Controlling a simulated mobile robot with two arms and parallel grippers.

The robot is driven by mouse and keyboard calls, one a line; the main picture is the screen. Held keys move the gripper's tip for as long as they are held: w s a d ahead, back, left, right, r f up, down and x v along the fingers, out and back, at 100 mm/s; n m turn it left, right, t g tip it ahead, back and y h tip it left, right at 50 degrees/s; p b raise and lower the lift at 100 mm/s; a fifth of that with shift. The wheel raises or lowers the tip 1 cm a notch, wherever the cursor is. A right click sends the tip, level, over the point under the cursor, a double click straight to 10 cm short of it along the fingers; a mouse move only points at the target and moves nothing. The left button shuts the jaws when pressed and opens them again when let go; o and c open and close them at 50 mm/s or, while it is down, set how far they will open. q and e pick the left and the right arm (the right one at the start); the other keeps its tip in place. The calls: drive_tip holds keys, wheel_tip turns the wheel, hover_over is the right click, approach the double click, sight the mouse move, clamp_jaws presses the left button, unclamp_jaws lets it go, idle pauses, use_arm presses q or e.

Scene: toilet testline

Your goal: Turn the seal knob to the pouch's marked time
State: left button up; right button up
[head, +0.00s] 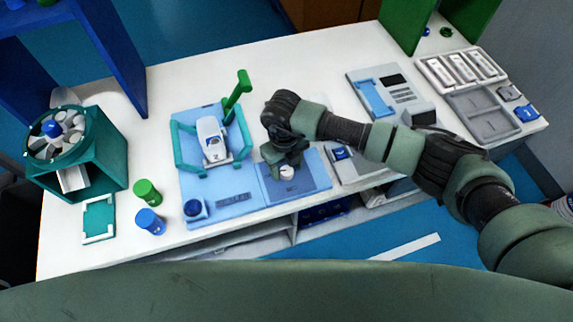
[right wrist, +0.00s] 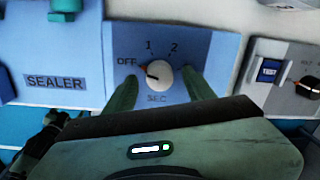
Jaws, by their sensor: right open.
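The sealer (head: 232,197) is a light blue unit on the white bench, with a "SEALER" label in the right wrist view. Its white round seal knob (right wrist: 160,73) sits on a blue panel marked OFF, 1, 2 and SEC. The knob's red mark points left, at OFF. The knob also shows in the head view (head: 287,173), partly under my gripper. My right gripper (right wrist: 161,83) is open, its two green fingers on either side of the knob; contact cannot be told.
A tester with a blue TEST button (right wrist: 268,71) stands close right of the knob panel. A green handle (head: 236,92) rises behind the sealer. Green (head: 147,191) and blue (head: 150,222) cylinders and a teal carousel box (head: 90,165) stand at left.

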drive_tip(key=shift+f, duration=0.5)
clamp_jaws()
drive_tip(key=m+b, duration=0.2)
drive_tip(key=m, duration=0.2)
drive_tip(key=shift+m, duration=0.4)
drive_tip(key=m+b, duration=0.1)
drive_tip(key=m, duration=0.9)
drive_tip(key=shift+w+r, duration=0.1)
drive_tip(key=m, duration=0.4)
drive_tip(key=shift+m+g, duration=0.3)
drive_tip(key=shift+m, duration=0.1)
